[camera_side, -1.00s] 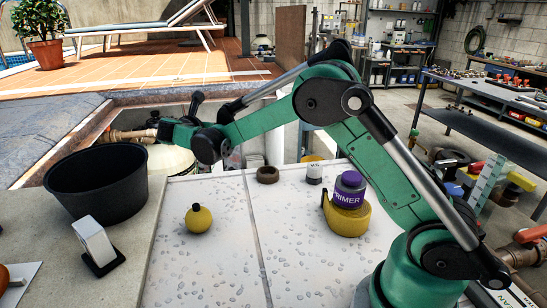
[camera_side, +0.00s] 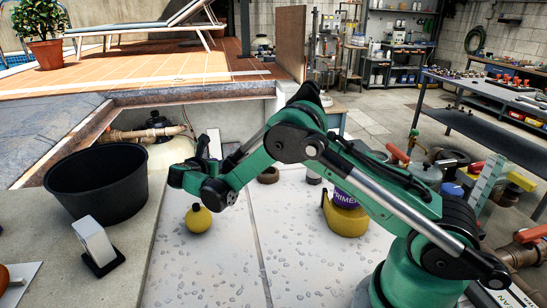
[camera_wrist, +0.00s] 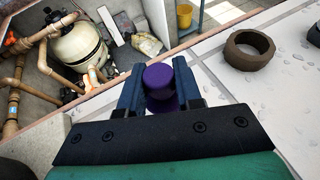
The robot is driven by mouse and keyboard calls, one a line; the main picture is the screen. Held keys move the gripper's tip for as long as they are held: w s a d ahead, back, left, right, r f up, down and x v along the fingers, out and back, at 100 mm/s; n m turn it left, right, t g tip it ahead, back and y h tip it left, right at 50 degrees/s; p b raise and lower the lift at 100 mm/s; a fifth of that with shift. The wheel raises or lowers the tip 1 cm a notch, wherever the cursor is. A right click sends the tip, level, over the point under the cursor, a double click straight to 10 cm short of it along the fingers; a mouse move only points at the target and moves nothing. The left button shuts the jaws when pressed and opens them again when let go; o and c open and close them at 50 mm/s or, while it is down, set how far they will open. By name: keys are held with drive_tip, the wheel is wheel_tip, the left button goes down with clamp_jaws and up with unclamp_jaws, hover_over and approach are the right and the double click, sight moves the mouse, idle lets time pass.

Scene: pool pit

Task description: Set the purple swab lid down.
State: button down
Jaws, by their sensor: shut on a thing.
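The purple swab lid (camera_wrist: 160,80) is between the two dark blue fingers of my gripper (camera_wrist: 160,92) in the wrist view. The fingers are shut on its sides, and its rounded top shows. In the side view my wrist hangs above the far left part of the white slab, and the lid and fingertips are hidden there. I cannot tell the lid's height over the slab. A purple PRIMER can (camera_side: 346,193) stands in a yellow ring (camera_side: 345,219) at the right, partly behind my arm.
A brown ring (camera_wrist: 250,49) lies right of my gripper; it also shows in the side view (camera_side: 268,176). A yellow round bottle (camera_side: 198,218) stands below my wrist. A black bucket (camera_side: 97,187) is left. The pit with pipes and a tank (camera_wrist: 85,45) lies past the slab's edge.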

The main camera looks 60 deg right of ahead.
drive_tip(key=c, duration=0.6)
unclamp_jaws()
drive_tip(key=shift+a+r, duration=0.1)
drive_tip(key=shift+r, duration=0.15)
drive_tip(key=v, duration=1.1)
drive_tip(key=s+a+r+m+t+y, duration=0.1)
drive_tip(key=s+r+m+y, duration=0.1)
drive_tip(key=s+m+y, duration=0.4)
drive_tip(key=s+a+r+m+t+y, duration=0.1)
drive_tip(key=s+m+y, duration=0.5)
drive_tip(key=s+m, duration=0.6)
drive_tip(key=shift+r+m, duration=0.5)
drive_tip(key=shift+m, duration=1.7)
